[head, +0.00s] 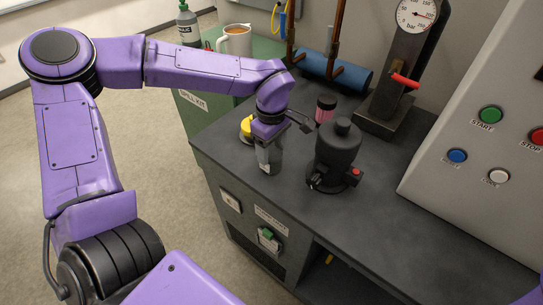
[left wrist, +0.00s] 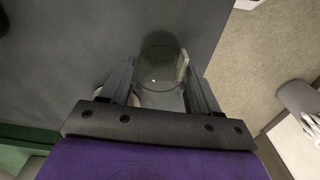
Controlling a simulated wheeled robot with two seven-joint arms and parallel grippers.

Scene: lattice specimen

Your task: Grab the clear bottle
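The clear bottle (head: 272,158) stands on the dark bench top, to the left of a black pump-like device. It is see-through, with a pale label on its side. My left gripper (head: 266,142) is right above and around its upper part, partly hiding it. In the left wrist view the clear bottle (left wrist: 160,66) lies between the two fingers of my left gripper (left wrist: 160,78). The fingers are spread with a narrow gap beside the bottle, and I see no firm contact. My right gripper is not in view.
The black device (head: 337,150) stands close to the right of the bottle. A yellow object (head: 246,127) and a pink-and-black container (head: 325,109) are just behind. A gauge stand (head: 398,75) and control panel (head: 490,140) are farther right. The front bench top is clear.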

